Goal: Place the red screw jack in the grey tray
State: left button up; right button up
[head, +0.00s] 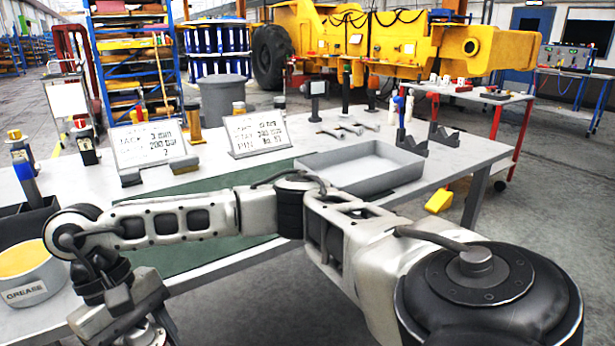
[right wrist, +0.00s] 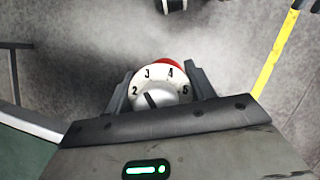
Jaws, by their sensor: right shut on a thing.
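My right gripper (right wrist: 160,88) shows in the right wrist view, its two dark fingers shut on a round thing with a numbered white dial and a red edge, which I take to be the red screw jack (right wrist: 170,65). Its lower body is hidden. Grey floor lies below it, with the table edge at left. In the head view my right arm crosses the table to the left, and its gripper is below the frame. The grey tray (head: 390,181) stands on the table beyond my arm and looks empty. My left gripper is not in view.
Two sign boards (head: 148,143) (head: 257,133) stand left of the tray. Dark angled stands (head: 411,146) are close behind its right side. A grease tin (head: 27,277) and a dark box (head: 28,222) are at the left. A green mat (head: 200,255) lies in front, partly covered by my arm.

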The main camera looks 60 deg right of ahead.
aim_at(360, 176)
jog(key=u, duration=1.6)
jog(key=k, duration=1.7)
jog(key=z, duration=2.1)
jog(key=i, duration=0.45)
jog(key=u, duration=0.05)
